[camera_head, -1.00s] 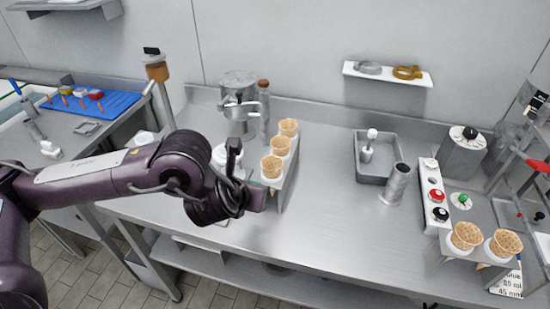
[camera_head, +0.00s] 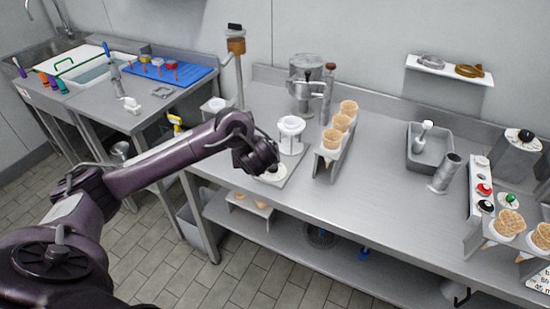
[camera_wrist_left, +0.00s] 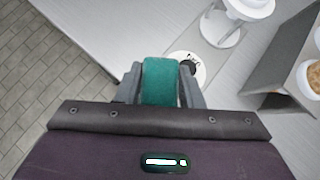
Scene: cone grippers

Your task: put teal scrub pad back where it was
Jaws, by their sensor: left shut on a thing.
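The teal scrub pad (camera_wrist_left: 160,80) sits between the fingers of my left gripper (camera_wrist_left: 160,88) in the left wrist view. The gripper is shut on it. In the head view my left gripper (camera_head: 268,166) hangs over the front left part of the steel counter (camera_head: 375,200), above a grey plate with a white disc (camera_head: 273,176). The pad cannot be made out in the head view. A white disc with dark marks (camera_wrist_left: 188,66) shows just beyond the pad in the wrist view. My right gripper is not in view.
A white stand (camera_head: 291,135) and a holder with waffle cones (camera_head: 331,150) stand right of the gripper. A grey tray (camera_head: 430,160) is farther right.

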